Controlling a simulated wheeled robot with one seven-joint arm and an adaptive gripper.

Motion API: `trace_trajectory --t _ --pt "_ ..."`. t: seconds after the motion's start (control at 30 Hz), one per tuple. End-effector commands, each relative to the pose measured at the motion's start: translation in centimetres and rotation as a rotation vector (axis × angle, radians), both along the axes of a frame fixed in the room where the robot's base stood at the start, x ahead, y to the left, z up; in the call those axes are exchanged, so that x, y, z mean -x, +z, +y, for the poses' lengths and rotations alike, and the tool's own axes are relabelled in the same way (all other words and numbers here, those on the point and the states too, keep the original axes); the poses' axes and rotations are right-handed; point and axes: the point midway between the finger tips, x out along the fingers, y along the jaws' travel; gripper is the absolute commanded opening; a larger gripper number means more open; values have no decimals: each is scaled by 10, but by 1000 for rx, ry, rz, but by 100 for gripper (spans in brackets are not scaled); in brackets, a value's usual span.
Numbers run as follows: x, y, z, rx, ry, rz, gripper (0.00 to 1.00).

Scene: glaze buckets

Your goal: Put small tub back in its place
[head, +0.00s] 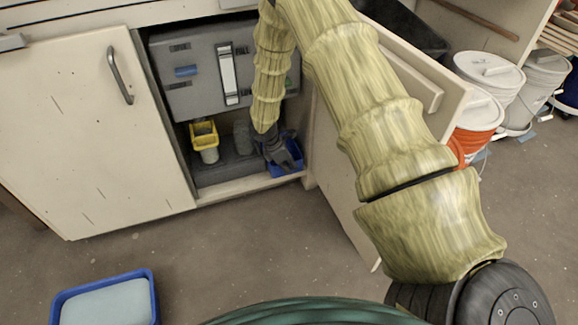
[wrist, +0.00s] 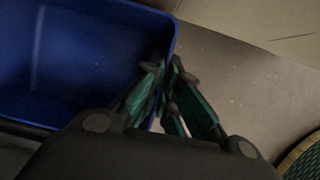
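A small blue tub (head: 297,161) is inside the open cabinet, at the right end of its floor near the front edge. My gripper (head: 282,157) reaches down into the cabinet and hides part of the tub. In the wrist view the tub (wrist: 75,60) fills the left side and its inside looks empty. My gripper (wrist: 165,75) has its fingers close together on either side of the tub's right rim, shut on that wall.
A yellow-rimmed container (head: 204,138) and a grey cylinder (head: 243,137) stand left of the tub, below a grey box (head: 205,80). A larger blue tub with pale contents (head: 103,303) is on the floor. Buckets (head: 488,72) stand at right.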

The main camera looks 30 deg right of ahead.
Motion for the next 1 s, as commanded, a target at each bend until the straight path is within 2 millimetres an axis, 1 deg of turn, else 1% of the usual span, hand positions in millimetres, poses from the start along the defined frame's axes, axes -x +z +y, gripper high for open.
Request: trace_trajectory --t 0.07,0.1,0.2,0.5,0.6,0.77,1.0 --pt "0 -2 0 1 1 1 0" --pt "0 -1 0 0 0 0 10" --pt "0 -2 0 0 0 0 27" --pt "0 -1 0 0 0 0 27" --pt "0 2 0 0 0 0 27" --pt "-2 24 8 1 4 0 27" --pt "-5 66 25 1 1 0 27"
